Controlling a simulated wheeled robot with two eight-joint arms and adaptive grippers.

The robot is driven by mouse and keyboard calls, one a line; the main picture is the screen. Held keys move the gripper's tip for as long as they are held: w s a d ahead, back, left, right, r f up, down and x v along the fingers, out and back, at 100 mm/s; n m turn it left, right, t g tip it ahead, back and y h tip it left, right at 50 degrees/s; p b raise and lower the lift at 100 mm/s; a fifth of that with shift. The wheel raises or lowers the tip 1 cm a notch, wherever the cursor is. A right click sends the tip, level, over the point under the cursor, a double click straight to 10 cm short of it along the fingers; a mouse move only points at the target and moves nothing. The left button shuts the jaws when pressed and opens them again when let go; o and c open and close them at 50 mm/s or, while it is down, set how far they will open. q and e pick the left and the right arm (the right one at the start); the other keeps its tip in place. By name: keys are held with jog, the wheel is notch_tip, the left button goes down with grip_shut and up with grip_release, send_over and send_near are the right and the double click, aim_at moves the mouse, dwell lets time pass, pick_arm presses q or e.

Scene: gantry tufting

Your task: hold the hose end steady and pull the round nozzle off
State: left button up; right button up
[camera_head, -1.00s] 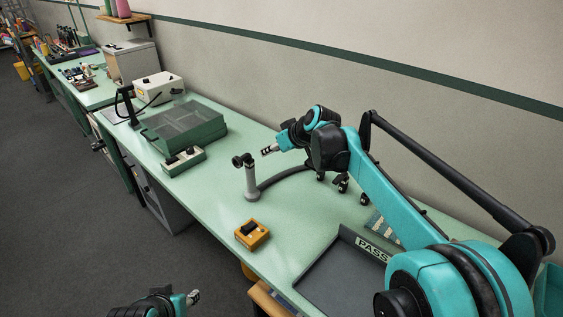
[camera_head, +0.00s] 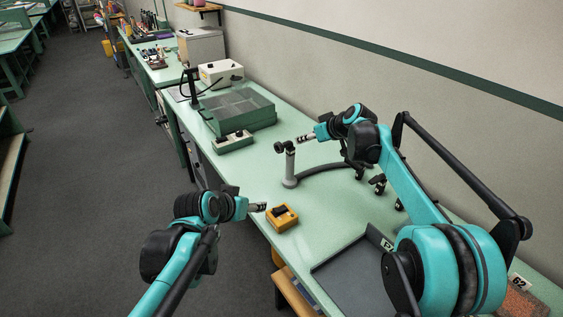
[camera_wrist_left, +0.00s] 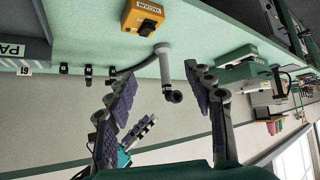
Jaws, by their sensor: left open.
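The hose end is a grey upright tube (camera_head: 290,168) on the green bench, its grey hose (camera_head: 325,167) curving away to the right. The dark round nozzle (camera_head: 284,147) sits on top of it. In the left wrist view the tube (camera_wrist_left: 164,62) and nozzle (camera_wrist_left: 174,97) appear between my open fingers, some distance off. My left gripper (camera_head: 259,207) is empty at the bench's front edge, beside the orange box. My right gripper (camera_head: 305,138) is close to the right of the nozzle, apparently apart from it; its finger opening is too small to judge.
An orange vacuum switch box (camera_head: 283,218) stands in front of the tube. A dark grey tray (camera_head: 345,272) lies at the near right. A green case (camera_head: 240,106) and a smaller green box (camera_head: 233,142) stand to the left. Several black clips (camera_head: 378,184) stand along the bench's back.

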pick_arm(q)
jog(key=w+d+m+t+h, duration=0.15)
jog(key=w+d, duration=0.25)
jog(key=w, duration=1)
jog(key=m+t+h, duration=0.1)
jog(key=t, duration=0.1)
send_near(288, 158)
jog(key=x, duration=0.4)
jog(key=shift+g, duration=0.25)
jog(key=x, duration=0.8)
jog(key=shift+r, duration=0.1)
grip_shut()
